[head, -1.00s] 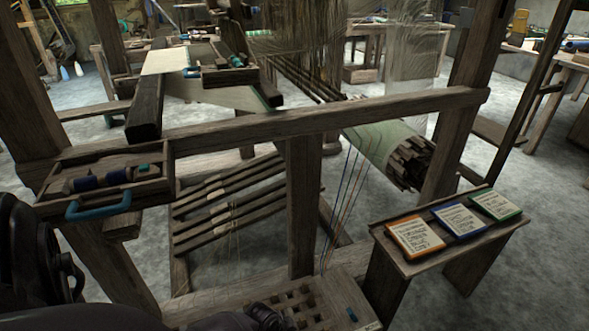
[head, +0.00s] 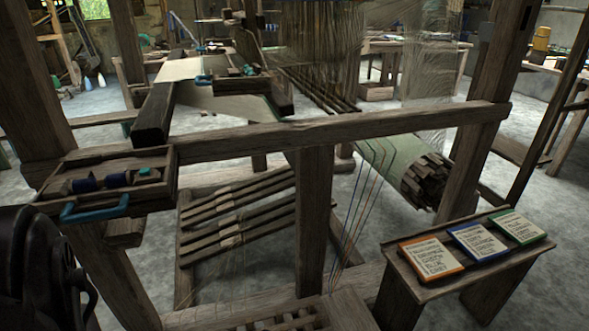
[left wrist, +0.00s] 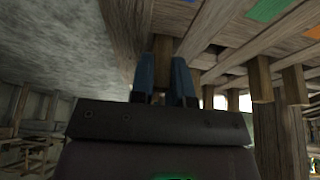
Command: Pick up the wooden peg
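In the left wrist view, my left gripper (left wrist: 164,82) has two blue-grey fingers closed on either side of a wooden peg (left wrist: 163,54). No gap shows between peg and fingers. The peg's far end meets the wooden board (left wrist: 225,25); I cannot tell how firmly it sits there. Other pegs (left wrist: 263,82) stand along the board to the right, near a dark opening in it. In the head view, the slatted peg board (head: 285,322) is cut off at the bottom edge, and neither gripper shows.
A loom beam (head: 330,131) and an upright post (head: 313,220) cross in front. A tray with a blue handle (head: 95,209) holds spools on the left. A small stand (head: 410,283) with several coloured cards is at the right. Warp threads run down beside the post.

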